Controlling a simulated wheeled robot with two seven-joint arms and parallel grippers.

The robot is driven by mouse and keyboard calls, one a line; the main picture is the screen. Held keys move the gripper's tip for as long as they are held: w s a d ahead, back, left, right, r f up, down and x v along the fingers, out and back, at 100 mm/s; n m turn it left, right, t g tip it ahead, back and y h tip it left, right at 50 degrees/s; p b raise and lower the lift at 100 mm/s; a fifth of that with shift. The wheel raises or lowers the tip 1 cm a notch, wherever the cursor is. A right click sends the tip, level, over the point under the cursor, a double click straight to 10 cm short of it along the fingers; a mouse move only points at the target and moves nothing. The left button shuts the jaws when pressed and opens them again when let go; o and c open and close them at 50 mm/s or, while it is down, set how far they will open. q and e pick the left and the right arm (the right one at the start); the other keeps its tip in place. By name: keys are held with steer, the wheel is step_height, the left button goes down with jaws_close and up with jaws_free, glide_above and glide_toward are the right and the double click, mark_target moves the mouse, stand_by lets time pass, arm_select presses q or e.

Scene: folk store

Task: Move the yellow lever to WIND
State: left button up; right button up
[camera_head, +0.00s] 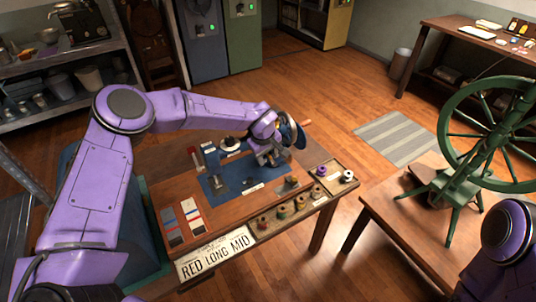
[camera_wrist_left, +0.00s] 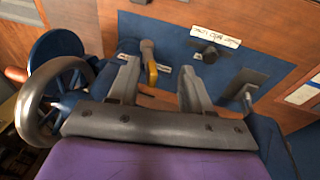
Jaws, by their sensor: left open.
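The yellow lever (camera_wrist_left: 152,71), with a pale tan knob at its top, stands on a blue panel (camera_wrist_left: 175,42) in the left wrist view. My left gripper (camera_wrist_left: 159,68) is open around the lever's area, with the lever between the two fingers and closer to the left one. I cannot tell whether they touch. In the head view my left gripper (camera_head: 267,157) is over the right back part of the blue panel (camera_head: 217,190) and largely hides the lever. A label (camera_wrist_left: 215,37) on the panel is too blurred to read. My right gripper is out of view.
A handwheel (camera_wrist_left: 40,105) stands close left of my gripper in the wrist view. A sign (camera_head: 215,258) reading "RED LONG MID" is at the bench front. Spools sit in a front tray (camera_head: 263,228). A green spinning wheel (camera_head: 487,135) stands on the right table.

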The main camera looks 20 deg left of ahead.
arm_select(q)
steer(key=shift+w+d+r, duration=0.1)
steer(key=shift+w+d, duration=0.2)
steer(key=shift+r, duration=0.1)
steer(key=p+v, duration=0.7)
steer(key=v, duration=0.1)
steer(key=shift+p, duration=0.3)
stand_by(0.7)
